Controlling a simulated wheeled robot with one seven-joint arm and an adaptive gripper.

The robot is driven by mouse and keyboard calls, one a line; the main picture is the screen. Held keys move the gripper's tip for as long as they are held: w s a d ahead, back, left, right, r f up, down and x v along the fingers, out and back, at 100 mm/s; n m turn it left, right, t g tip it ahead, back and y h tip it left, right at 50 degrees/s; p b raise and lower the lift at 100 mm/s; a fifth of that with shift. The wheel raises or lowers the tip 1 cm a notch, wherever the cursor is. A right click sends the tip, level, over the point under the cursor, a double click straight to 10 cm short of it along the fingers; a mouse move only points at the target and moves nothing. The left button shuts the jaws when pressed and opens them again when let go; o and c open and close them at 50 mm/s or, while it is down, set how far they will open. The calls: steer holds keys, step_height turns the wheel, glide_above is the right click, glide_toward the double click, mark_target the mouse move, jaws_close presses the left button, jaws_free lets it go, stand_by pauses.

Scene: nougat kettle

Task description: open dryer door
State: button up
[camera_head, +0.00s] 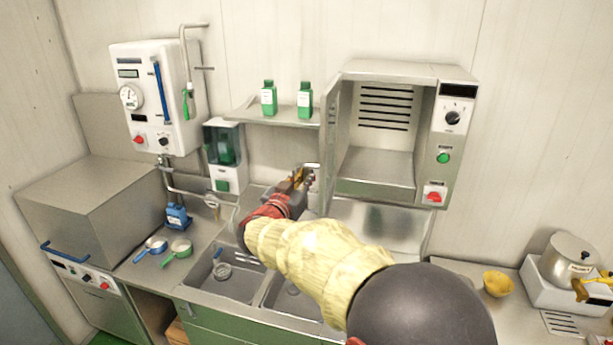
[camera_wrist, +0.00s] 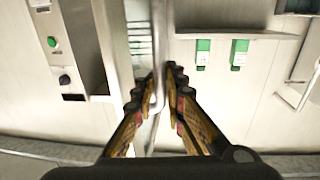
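The dryer is the steel cabinet (camera_head: 385,190) on the back wall, with a vented interior and controls on its right. Its door (camera_head: 330,125) stands open on the left side, seen nearly edge-on, and the inside is empty. My gripper (camera_head: 308,178) is at the lower front of this door. The wrist view is upside down. There the fingers of my gripper (camera_wrist: 157,88) lie on both sides of the thin pale bar of the door handle (camera_wrist: 158,55) and appear closed on it. The contact itself is partly hidden by the fingers.
Two green bottles (camera_head: 268,98) (camera_head: 305,99) stand on a wall shelf (camera_head: 283,119) left of the door. A green soap dispenser (camera_head: 223,150) hangs farther left. The double sink (camera_head: 230,285) lies below my arm. A pot (camera_head: 568,257) and a yellow bowl (camera_head: 497,284) are at right.

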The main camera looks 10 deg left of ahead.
steer(key=shift+o, duration=0.2)
steer(key=s+a, duration=0.2)
steer(key=s, duration=1)
steer(key=shift+a, duration=0.15)
